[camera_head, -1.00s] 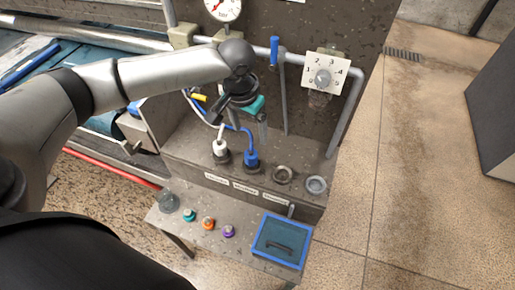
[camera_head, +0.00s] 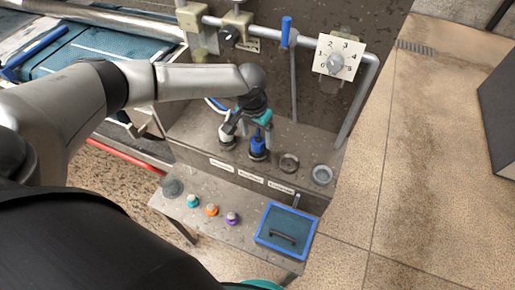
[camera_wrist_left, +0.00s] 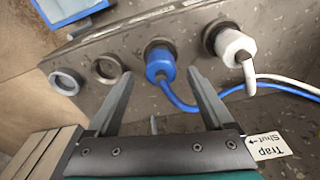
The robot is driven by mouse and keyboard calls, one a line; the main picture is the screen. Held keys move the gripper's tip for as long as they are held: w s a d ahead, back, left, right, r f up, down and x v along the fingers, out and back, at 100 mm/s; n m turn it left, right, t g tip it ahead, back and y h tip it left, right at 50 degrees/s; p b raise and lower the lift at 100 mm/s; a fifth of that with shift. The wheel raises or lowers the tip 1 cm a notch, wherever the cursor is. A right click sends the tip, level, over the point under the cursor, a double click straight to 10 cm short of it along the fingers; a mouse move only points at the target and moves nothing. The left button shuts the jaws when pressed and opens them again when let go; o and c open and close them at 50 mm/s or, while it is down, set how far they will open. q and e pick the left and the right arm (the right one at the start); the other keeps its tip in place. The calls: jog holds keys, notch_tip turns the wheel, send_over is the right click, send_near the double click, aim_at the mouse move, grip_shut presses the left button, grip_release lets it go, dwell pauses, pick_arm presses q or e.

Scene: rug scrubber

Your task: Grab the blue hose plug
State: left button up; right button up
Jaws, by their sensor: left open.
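The blue hose plug (camera_head: 257,149) sits upright in a socket on the grey metal ledge, its blue hose attached. The white hose plug (camera_head: 226,135) sits in the socket to its left. My left gripper (camera_head: 250,128) is open just above the blue plug and partly covers both plugs. In the left wrist view the blue plug (camera_wrist_left: 159,64) appears between and beyond the two open fingertips (camera_wrist_left: 160,73), with a gap on each side. I cannot tell how far off in depth it is. The white plug (camera_wrist_left: 234,45) is outside the fingers, to the right. My right gripper is not visible.
Two empty sockets (camera_head: 289,162) (camera_head: 322,174) lie right of the blue plug. Behind stand a blue-handled lever (camera_head: 288,32) and a numbered dial (camera_head: 337,57). A lower shelf holds small coloured knobs (camera_head: 212,209) and a blue-framed tray (camera_head: 286,232).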

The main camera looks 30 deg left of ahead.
pick_arm(q)
jog(key=f, duration=0.3)
jog(key=shift+w+f+b, duration=0.25)
jog(key=shift+w+b, duration=0.05)
jog(key=shift+b, duration=0.05)
grip_shut()
dwell(0.4)
